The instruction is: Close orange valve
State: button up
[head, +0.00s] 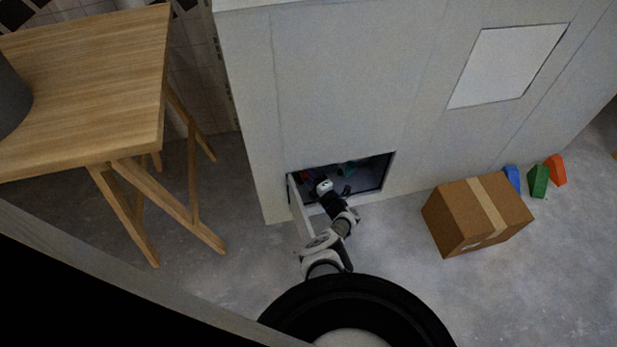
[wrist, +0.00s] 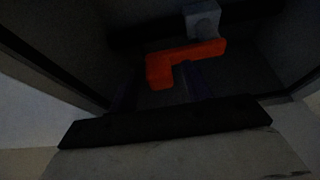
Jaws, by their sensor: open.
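The orange valve handle (wrist: 185,60) is an L-shaped bar inside a dark recess in the wrist view, in front of a grey fitting (wrist: 202,18) on a dark pipe. In the head view the recess is small and dim, and I cannot make out the orange handle for sure. My gripper (head: 323,186) is at the mouth of the recess, low in the wall. Its fingers are hard to make out in the dark, but it is open. I see nothing held, and I cannot tell whether it touches the handle.
A hinged panel (head: 299,208) stands open at the recess's left edge. A cardboard box (head: 478,214) sits on the floor to the right, with blue, green (head: 538,180) and orange (head: 556,169) blocks behind it. A wooden table (head: 90,85) stands at the left.

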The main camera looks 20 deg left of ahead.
grip_shut()
dwell(0.3)
